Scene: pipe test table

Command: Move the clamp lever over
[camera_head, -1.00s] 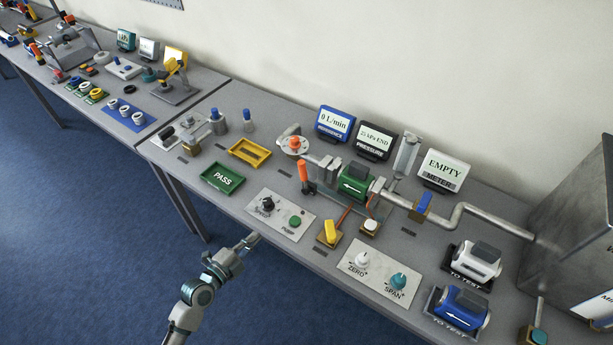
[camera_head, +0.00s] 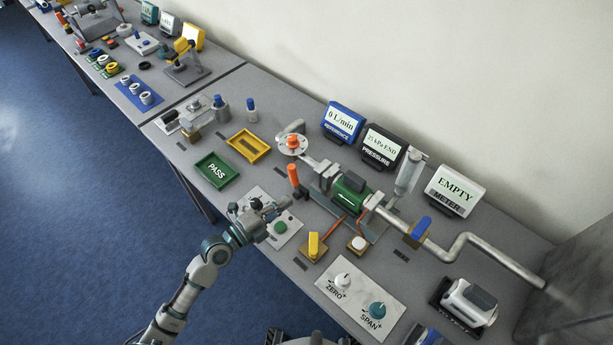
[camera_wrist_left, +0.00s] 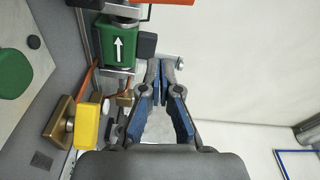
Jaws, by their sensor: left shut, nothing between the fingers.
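The clamp lever, with an upright orange handle (camera_head: 293,176), stands at the left end of the pipe rig. The clamped green meter body (camera_head: 348,190) is to its right; it also shows in the wrist view (camera_wrist_left: 118,45) with a white arrow. My left gripper (camera_head: 283,204) is shut and empty over the speed and pump panel, just below and left of the lever in the head view, apart from it. In the wrist view its fingertips (camera_wrist_left: 160,66) are together beside the green meter. My right gripper is not in view.
A blue-handled valve (camera_head: 420,227) sits on the pipe. A green PASS tray (camera_head: 217,170) and yellow tray (camera_head: 248,146) are left. Display boxes (camera_head: 343,121) line the back.

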